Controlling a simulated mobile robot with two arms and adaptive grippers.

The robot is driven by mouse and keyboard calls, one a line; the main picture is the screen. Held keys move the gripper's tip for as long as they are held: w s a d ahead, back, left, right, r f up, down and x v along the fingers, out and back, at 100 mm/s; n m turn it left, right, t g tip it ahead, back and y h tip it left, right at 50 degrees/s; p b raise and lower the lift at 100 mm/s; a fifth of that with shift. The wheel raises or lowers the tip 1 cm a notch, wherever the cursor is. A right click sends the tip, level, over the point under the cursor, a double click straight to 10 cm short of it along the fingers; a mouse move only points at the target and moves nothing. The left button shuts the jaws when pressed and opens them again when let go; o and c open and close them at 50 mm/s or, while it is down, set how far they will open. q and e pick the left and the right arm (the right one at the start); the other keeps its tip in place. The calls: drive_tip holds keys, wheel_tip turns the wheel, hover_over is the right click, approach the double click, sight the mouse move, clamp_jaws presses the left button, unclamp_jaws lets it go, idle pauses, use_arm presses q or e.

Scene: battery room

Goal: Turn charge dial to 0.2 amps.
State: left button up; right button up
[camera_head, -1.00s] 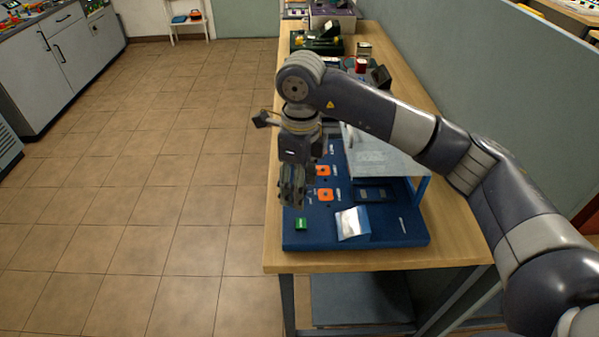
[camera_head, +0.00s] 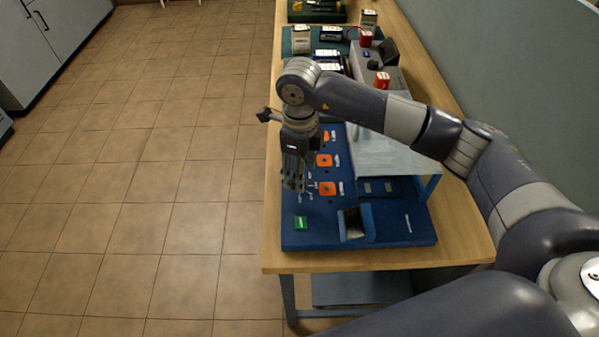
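A blue panel board (camera_head: 390,232) lies on the wooden bench. My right gripper (camera_head: 293,185) points down over the panel's left edge, just left of the near and middle dials. Its fingers look close together, but whether they are shut is unclear. My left gripper is not in view.
A green block (camera_head: 302,222) and an open dark slot (camera_head: 353,224) are at the panel's near side. A grey raised shelf (camera_head: 395,155) stands to the right of the dials. Battery-like items (camera_head: 302,40) stand farther back. Floor at left is clear.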

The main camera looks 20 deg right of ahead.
drive_tip(key=shift+f, duration=1.6)
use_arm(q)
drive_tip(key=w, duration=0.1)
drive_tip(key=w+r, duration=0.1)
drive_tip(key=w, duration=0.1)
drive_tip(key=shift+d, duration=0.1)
use_arm(e)
drive_tip(key=shift+w, duration=0.1)
drive_tip(key=shift+c, duration=0.2)
drive_tip(key=c, duration=0.9)
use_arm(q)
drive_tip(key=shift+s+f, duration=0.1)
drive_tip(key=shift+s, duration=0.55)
use_arm(e)
drive_tip(key=shift+c, duration=0.7)
